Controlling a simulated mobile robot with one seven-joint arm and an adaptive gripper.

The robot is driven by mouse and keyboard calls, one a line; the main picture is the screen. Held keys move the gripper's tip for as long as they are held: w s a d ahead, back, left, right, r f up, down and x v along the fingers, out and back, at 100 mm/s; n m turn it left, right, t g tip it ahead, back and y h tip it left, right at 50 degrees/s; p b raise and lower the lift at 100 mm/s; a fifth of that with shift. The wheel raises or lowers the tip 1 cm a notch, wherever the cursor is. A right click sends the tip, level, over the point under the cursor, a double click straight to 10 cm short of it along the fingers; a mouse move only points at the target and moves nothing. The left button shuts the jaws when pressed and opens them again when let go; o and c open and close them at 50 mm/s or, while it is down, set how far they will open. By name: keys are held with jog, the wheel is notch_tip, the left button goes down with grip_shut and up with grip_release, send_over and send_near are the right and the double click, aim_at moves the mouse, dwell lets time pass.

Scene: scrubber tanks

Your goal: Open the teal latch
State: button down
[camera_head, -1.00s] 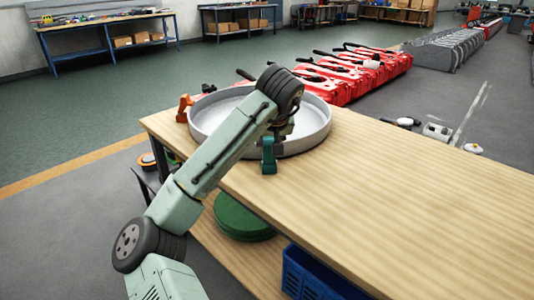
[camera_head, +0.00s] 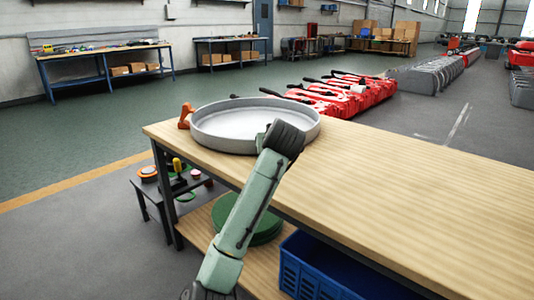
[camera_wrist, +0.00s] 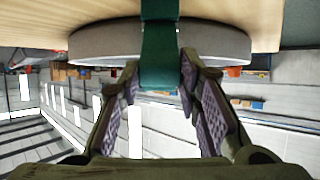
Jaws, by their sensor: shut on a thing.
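The teal latch (camera_wrist: 160,50) is at the rim of a round grey tank (camera_head: 210,135) on the wooden bench. In the wrist view it hangs between the two fingers of my gripper (camera_wrist: 160,78), which is shut on its end. The tank's wall also shows behind the latch in the wrist view (camera_wrist: 105,44). In the head view my arm hides the latch and my gripper. An orange latch (camera_head: 186,115) stands at the tank's left side.
The wooden bench top (camera_head: 420,185) is clear to the right. Below it are a blue crate (camera_head: 320,272) and green discs (camera_head: 262,238). A small dark table (camera_head: 150,185) with items stands at the left. Red machines (camera_head: 340,96) are on the floor behind.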

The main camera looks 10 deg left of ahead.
jog(key=shift+s+d+f+t+b, duration=0.1)
jog(key=shift+s+f+t+b, duration=0.15)
jog(key=shift+f+b, duration=0.25)
jog(key=shift+s+f+t+b, duration=0.1)
jog(key=shift+f+t+b, duration=0.2)
jog(key=shift+b, duration=0.25)
jog(key=shift+s+t+y+b, duration=0.25)
jog(key=shift+t+b, duration=0.2)
jog(key=shift+b, duration=0.4)
jog(key=c, duration=1.2)
grip_release()
jog(key=shift+o, duration=0.2)
jog(key=shift+d+r, duration=0.1)
jog(key=v, duration=1.2)
jog(key=shift+f, duration=0.25)
